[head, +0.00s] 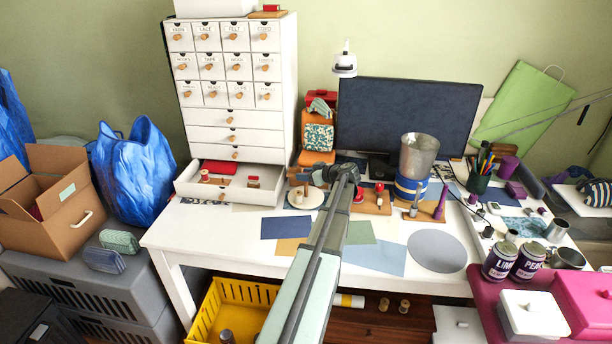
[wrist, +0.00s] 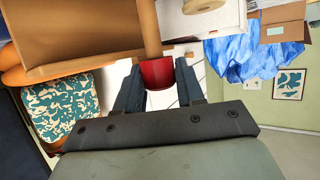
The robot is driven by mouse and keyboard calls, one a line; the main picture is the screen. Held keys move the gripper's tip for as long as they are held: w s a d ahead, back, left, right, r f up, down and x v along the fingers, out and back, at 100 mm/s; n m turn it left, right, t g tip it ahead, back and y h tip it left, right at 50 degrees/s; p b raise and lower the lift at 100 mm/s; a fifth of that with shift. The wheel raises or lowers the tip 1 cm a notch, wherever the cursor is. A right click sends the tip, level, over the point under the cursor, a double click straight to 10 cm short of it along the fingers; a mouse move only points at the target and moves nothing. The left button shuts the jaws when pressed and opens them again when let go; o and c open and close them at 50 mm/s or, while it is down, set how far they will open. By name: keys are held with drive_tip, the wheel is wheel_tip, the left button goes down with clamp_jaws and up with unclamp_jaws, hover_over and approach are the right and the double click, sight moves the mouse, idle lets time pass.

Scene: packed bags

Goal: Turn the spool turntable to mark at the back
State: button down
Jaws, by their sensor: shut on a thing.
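The round cream turntable (head: 299,202) lies on the white desk, below and left of my gripper (head: 338,173) in the head view. A small spool stands on it. In the wrist view, my gripper (wrist: 160,88) has its two dark fingers closed on the sides of a small red piece (wrist: 157,72). A tan wooden post (wrist: 150,28) shows beyond the red piece; I cannot tell whether they are joined. My arm and gripper hide part of the turntable's right side in the head view, and any mark on it is too small to make out.
An open drawer (head: 222,194) with spools juts out left of the turntable. The monitor (head: 408,116) is behind right.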

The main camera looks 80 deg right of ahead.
drive_tip(key=shift+d+n+t+y, duration=0.1)
drive_tip(key=shift+n+t+y, duration=0.2)
drive_tip(key=shift+n+y, duration=0.35)
drive_tip(key=shift+n+t+y, duration=0.5)
drive_tip(key=shift+n+y, duration=0.35)
drive_tip(key=shift+y, duration=0.2)
drive_tip(key=shift+n+y, duration=1)
drive_tip(key=shift+y, duration=0.2)
drive_tip(key=shift+n+y, duration=0.6)
drive_tip(key=shift+y, duration=0.1)
drive_tip(key=c, duration=0.8)
unclamp_jaws()
drive_tip(key=v, duration=1.3)
drive_tip(key=shift+s, duration=0.45)
